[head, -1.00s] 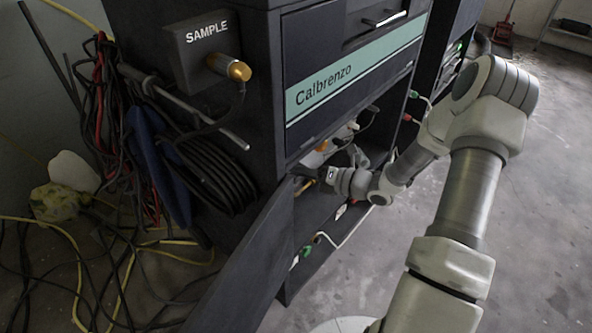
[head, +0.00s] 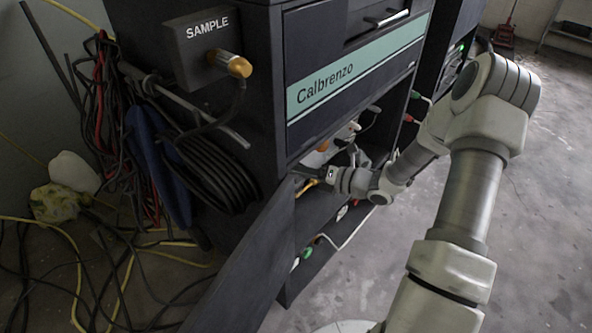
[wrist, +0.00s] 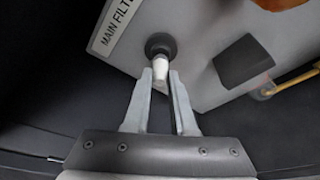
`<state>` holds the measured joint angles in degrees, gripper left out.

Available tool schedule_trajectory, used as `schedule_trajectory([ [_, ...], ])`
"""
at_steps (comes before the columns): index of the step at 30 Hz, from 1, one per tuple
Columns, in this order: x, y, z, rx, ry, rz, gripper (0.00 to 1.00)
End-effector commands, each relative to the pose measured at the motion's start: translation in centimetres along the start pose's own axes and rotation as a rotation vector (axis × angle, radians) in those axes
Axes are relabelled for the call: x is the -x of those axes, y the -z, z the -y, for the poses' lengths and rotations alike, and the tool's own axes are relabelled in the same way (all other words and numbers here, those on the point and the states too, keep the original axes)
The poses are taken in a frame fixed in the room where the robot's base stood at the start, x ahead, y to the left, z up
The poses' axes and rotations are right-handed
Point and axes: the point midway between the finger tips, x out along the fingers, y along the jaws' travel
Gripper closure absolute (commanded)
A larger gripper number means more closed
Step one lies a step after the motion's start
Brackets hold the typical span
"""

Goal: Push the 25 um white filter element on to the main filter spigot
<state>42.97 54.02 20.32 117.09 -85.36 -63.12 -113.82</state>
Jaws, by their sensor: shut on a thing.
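The white filter element (wrist: 160,72) shows in the wrist view between the two fingertips of my gripper (wrist: 160,84). My gripper is shut on it. The far end of the element meets the dark round main filter spigot (wrist: 160,46) on the pale panel (wrist: 205,75), beside the "MAIN FILT" label (wrist: 117,22). How far the element sits on the spigot cannot be told. In the head view my gripper (head: 312,178) reaches into the open lower bay of the cabinet, and the element is hidden there.
The black Calbrenzo cabinet (head: 345,60) has its lower door (head: 245,265) open at the left of the bay. Cables (head: 75,260) cover the floor at left.

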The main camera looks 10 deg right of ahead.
Motion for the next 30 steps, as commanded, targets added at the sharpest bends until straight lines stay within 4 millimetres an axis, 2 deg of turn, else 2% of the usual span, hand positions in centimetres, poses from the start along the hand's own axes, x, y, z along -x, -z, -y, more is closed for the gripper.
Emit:
schedule_trajectory([
  [23, -1.03, -0.27, 0.07, 0.001, 0.000, 0.000, 1.00],
  [24, -1.03, -0.30, 0.03, 0.000, 0.000, 0.000, 0.73],
  [29, -1.00, -0.31, 0.02, 0.000, 0.000, 0.000, 0.44],
  [30, -1.00, -0.31, 0.02, 0.000, 0.000, 0.000, 0.41],
])
